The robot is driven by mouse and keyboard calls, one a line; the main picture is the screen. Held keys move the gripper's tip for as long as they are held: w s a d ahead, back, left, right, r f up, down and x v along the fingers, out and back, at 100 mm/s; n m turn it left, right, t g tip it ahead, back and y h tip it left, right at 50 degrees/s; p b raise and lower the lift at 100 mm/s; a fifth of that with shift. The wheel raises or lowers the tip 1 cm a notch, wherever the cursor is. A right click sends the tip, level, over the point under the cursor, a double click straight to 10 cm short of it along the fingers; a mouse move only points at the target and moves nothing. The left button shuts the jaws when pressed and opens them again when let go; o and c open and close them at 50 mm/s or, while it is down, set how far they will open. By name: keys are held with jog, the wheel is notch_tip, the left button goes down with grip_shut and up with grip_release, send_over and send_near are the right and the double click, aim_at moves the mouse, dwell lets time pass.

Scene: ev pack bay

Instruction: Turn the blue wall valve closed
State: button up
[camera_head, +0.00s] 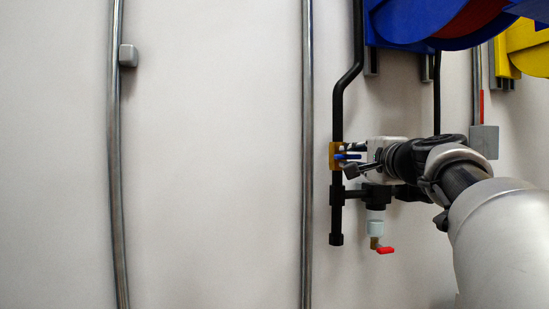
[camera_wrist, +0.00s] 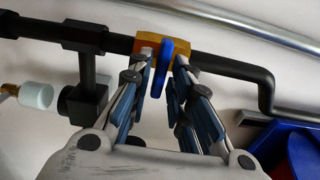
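The blue valve handle (camera_wrist: 168,64) sits on a brass valve body (camera_wrist: 148,42) in the black pipe. In the wrist view the handle points across the pipe, toward my gripper. My gripper (camera_wrist: 166,66) has one finger on each side of the handle, with a gap visible on both sides. It is open and not clamped on the handle. In the head view the handle (camera_head: 350,156) shows as a small blue bar right of the brass body (camera_head: 335,155), partly hidden by my gripper (camera_head: 352,157).
A black pipe tee with a white fitting and red-handled tap (camera_head: 386,250) lies just below. A blue reel (camera_head: 415,22) hangs above, with a yellow one (camera_head: 525,45) at right.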

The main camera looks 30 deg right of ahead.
jog(key=shift+o, duration=0.8)
jog(key=v, duration=0.7)
jog(key=shift+s, duration=0.25)
